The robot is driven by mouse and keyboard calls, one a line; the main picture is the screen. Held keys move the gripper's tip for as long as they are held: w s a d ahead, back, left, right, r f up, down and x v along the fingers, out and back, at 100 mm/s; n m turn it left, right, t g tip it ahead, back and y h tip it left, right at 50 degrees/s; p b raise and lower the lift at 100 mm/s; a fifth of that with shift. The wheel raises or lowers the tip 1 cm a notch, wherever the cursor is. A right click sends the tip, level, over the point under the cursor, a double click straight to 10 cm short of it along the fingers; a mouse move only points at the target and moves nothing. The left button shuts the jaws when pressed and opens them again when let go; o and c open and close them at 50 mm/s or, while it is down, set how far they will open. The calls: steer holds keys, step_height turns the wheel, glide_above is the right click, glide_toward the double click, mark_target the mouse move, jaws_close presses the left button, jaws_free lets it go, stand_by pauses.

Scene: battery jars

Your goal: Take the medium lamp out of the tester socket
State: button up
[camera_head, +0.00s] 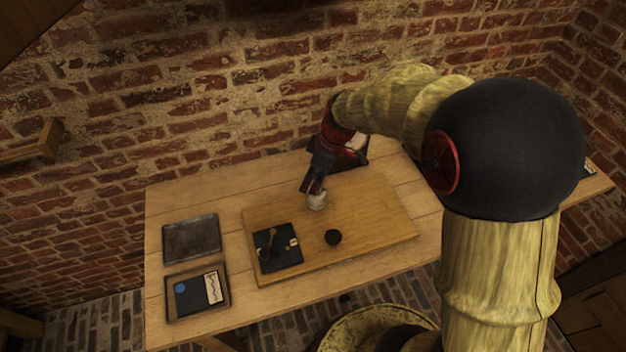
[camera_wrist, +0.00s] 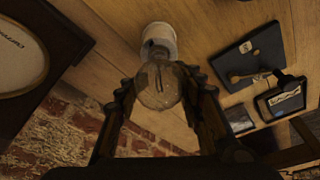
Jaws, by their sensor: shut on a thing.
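The medium lamp, a clear round glass bulb (camera_wrist: 158,88), is between my gripper's two fingers in the wrist view. My gripper (camera_wrist: 160,92) is shut on it. The lamp's neck points at a white round socket (camera_wrist: 159,38) and overlaps it in the wrist view; I cannot tell whether it is still seated. In the head view my gripper (camera_head: 315,190) points down over the wooden board, and a whitish shape (camera_head: 317,202), socket or lamp, shows at its tip. The fingers hide the lamp there.
The wooden board (camera_head: 375,225) lies on the table. An empty dark tray (camera_head: 191,238) and a tray with a card (camera_head: 172,300) lie left. A framed dial (camera_wrist: 18,55) stands near my gripper.

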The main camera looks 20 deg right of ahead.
steer(key=shift+f, duration=0.1)
steer(key=shift+n+b, duration=0.8)
steer(key=shift+n, duration=0.3)
steer(key=n, duration=0.1)
steer(key=n+g+b, duration=0.1)
steer(key=n, duration=0.1)
steer(key=shift+s+a+y, duration=0.15)
steer(key=shift+s+y, duration=0.1)
steer(key=shift+y, duration=0.15)
steer(key=shift+r, duration=0.4)
steer(key=shift+r+p, duration=0.35)
steer(key=shift+p, duration=0.1)
steer(key=shift+r+p, duration=0.4)
steer(key=shift+r, duration=0.25)
steer(key=shift+r+p, duration=1.45)
steer(key=shift+r, duration=1)
